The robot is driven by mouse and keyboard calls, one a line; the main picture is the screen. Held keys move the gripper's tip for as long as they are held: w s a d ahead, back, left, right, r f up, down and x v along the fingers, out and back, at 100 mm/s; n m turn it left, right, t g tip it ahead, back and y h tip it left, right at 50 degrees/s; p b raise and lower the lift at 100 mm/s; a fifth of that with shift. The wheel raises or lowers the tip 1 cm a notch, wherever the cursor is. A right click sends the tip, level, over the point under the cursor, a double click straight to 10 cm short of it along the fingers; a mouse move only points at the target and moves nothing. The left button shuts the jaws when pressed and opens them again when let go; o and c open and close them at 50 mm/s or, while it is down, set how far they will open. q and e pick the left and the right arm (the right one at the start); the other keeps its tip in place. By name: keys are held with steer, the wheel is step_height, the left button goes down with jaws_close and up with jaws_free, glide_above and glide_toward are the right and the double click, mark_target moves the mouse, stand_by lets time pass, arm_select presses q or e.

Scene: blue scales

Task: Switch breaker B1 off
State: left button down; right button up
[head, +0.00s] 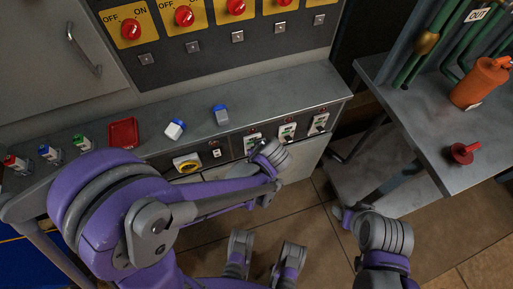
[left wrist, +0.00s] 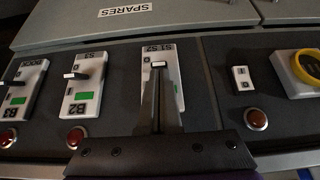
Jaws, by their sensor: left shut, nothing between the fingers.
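Breaker B1 (left wrist: 172,60) is a white plate with a toggle and a green patch in the left wrist view, where the picture is upside down. My left gripper (left wrist: 159,75) is shut and empty. Its fingers lie in front of the plate and hide its middle and its label. The fingertips are at the pale toggle end; I cannot tell if they touch. In the head view B1 (head: 252,138) is the leftmost breaker, partly behind my left gripper (head: 262,151). My right gripper (head: 347,215) is low over the floor, its fingers unclear.
Breakers B2 (left wrist: 80,88) and B3 (left wrist: 25,88) sit beside B1, with red lamps by the plates. A yellow rotary switch (head: 186,163) and a small switch are on B1's other side.

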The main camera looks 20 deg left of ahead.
arm_select(q)
steer(key=f+t+y+b, duration=0.1)
steer(key=s+f+t+y+b, duration=0.1)
steer(key=b, duration=0.1)
steer(key=shift+s+d+t, duration=0.1)
steer(key=shift+d+t, duration=0.3)
steer(key=shift+w+a+r, duration=0.35)
steer(key=shift+w+a, duration=0.05)
steer(key=shift+w, duration=0.2)
steer(key=shift+s, duration=0.1)
